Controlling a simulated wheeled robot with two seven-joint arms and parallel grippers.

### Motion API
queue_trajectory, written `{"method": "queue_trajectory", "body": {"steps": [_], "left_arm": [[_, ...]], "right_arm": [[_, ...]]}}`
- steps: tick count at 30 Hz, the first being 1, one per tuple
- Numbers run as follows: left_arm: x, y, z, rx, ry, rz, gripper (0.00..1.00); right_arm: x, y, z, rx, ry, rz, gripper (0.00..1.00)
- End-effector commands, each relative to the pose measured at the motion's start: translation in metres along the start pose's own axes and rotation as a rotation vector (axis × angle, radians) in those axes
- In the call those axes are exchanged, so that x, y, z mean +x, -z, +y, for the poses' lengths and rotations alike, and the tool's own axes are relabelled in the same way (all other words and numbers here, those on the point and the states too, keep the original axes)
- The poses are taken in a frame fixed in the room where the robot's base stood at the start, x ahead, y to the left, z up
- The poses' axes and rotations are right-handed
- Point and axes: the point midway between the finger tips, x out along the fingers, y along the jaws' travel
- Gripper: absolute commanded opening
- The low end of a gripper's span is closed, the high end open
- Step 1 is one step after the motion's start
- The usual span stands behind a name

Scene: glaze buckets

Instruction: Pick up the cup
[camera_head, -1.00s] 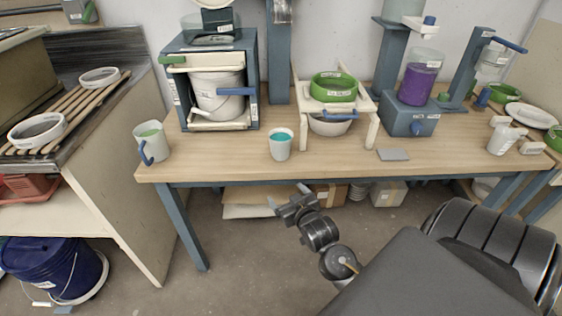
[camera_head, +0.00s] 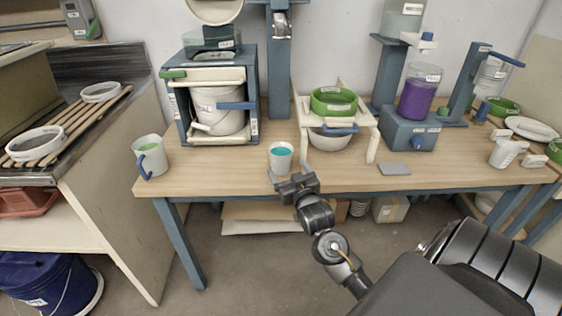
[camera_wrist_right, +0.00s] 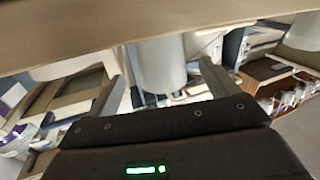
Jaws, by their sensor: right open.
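A pale cup (camera_head: 281,158) with teal contents stands upright near the front edge of the table (camera_head: 230,180). My right gripper (camera_head: 288,172) is open and empty at the table's front edge, just in front of this cup. In the right wrist view a pale cylinder, which looks like the cup (camera_wrist_right: 162,66), shows between the two open fingers. I cannot tell whether they touch it. Another cup (camera_head: 149,155), with a blue handle and green contents, stands at the table's left end. My left gripper is not in view.
A white stand (camera_head: 372,145) with a green bowl (camera_head: 333,101) stands right of the teal cup. A blue-framed unit with a white bucket (camera_head: 218,110) stands behind to the left. A grey plate (camera_head: 394,169) lies farther right. The tabletop between the two cups is clear.

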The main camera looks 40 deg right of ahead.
Motion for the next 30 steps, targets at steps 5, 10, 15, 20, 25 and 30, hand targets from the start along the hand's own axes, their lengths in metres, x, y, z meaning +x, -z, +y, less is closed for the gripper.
{"method": "queue_trajectory", "body": {"steps": [5,10,15,20,25,30], "left_arm": [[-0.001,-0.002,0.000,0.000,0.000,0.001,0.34],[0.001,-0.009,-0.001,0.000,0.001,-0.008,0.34],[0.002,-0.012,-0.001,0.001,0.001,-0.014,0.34],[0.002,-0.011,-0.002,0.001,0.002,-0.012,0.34],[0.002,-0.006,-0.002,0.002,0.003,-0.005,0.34],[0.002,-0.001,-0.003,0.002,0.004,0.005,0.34]], "right_arm": [[0.019,-0.001,0.000,-0.003,0.000,0.002,0.86],[0.043,-0.004,0.000,-0.001,-0.001,0.001,0.86],[0.051,-0.004,0.000,-0.001,0.000,0.001,0.86],[0.051,-0.004,0.000,-0.001,0.001,0.001,0.86],[0.051,-0.004,0.000,-0.001,0.000,0.000,0.67],[0.051,-0.004,0.000,-0.001,0.000,0.000,0.45]]}}
